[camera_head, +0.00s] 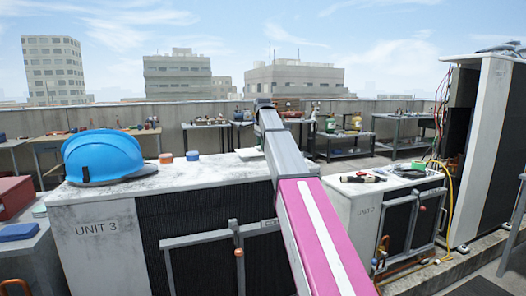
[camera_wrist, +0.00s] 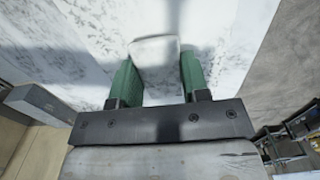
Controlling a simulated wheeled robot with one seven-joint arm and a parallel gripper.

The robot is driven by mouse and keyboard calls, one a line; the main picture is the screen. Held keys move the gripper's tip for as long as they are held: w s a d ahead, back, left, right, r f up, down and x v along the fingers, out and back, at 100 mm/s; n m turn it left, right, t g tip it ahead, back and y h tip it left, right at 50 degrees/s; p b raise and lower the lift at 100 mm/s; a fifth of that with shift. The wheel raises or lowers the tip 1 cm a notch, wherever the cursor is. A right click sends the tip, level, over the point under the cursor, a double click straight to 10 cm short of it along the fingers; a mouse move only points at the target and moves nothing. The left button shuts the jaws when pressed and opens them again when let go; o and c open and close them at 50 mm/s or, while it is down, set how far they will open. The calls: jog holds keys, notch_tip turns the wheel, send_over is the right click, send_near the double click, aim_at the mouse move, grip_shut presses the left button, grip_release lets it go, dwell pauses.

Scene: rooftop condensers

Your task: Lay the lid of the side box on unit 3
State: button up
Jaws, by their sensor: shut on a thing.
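Unit 3 (camera_head: 105,245) is a worn white condenser with a dark grille, at the front left in the head view. Its scuffed white top (camera_wrist: 95,35) fills much of the wrist view. My gripper (camera_wrist: 158,62) has its green fingers shut on a small pale flat plate (camera_wrist: 155,46), which looks like the lid. The plate is over the unit's top; I cannot tell whether it touches. In the head view a pale edge (camera_head: 250,153) shows beside my arm, which hides the gripper. A grey box-like part (camera_wrist: 42,100) lies left in the wrist view; I cannot tell if it is the side box.
A blue hard hat (camera_head: 106,156) sits on unit 3's left end, with an orange cap (camera_head: 166,158) and a blue cap (camera_head: 192,155) nearby. A metal pipe frame (camera_head: 205,238) fronts unit 3. Workbenches line the parapet.

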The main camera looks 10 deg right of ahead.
jog(key=shift+f, duration=1.1)
jog(key=shift+f, duration=0.1)
jog(key=o, duration=1.1)
notch_tip(320, 180, up, 12)
jog(key=shift+r, duration=0.1)
